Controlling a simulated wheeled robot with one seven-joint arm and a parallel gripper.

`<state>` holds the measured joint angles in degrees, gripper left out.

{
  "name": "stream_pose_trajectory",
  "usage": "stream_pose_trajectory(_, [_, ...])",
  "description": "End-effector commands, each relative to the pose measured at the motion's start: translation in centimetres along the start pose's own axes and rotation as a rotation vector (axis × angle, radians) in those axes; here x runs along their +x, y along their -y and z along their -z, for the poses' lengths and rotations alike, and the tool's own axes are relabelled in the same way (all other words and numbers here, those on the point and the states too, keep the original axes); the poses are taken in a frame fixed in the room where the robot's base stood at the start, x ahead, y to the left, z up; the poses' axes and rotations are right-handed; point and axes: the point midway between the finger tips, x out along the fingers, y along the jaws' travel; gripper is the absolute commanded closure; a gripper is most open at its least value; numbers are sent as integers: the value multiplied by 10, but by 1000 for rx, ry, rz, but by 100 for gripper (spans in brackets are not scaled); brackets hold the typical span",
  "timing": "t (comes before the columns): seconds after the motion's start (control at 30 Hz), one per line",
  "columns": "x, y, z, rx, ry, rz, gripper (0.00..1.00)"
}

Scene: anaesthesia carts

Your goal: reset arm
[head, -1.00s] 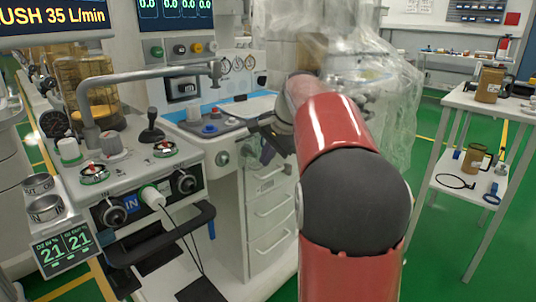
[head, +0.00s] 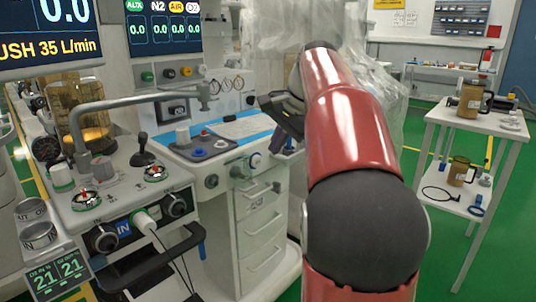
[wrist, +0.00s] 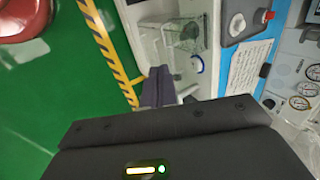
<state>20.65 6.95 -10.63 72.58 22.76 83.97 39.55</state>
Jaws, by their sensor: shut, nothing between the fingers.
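My red arm reaches up the middle of the head view, raised in front of the anaesthesia cart (head: 262,215). My gripper (head: 283,139) is at the far end of the arm, dark and partly hidden behind it, close to the cart's worktop. In the wrist view my gripper (wrist: 158,88) has its fingers together, with nothing seen between them. It is above the green floor, beside the cart's edge.
A control panel with knobs (head: 130,190) and a bent grey pipe (head: 140,101) stand at left. A plastic-draped machine (head: 385,95) is behind my arm. A white two-tier table (head: 455,116) with brown jugs (head: 470,99) stands at right. Green floor (head: 425,240) lies between.

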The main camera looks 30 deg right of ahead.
Motion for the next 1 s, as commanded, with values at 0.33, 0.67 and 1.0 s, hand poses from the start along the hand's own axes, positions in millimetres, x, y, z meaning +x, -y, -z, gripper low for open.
stream_pose_trajectory(0.33, [-6, -5, -14, -42, -3, 0, 100])
stream_pose_trajectory(0.67, [27, -87, -145, -579, -55, -41, 100])
stream_pose_trajectory(1.0, [89, -207, -230, -1165, -138, -105, 100])
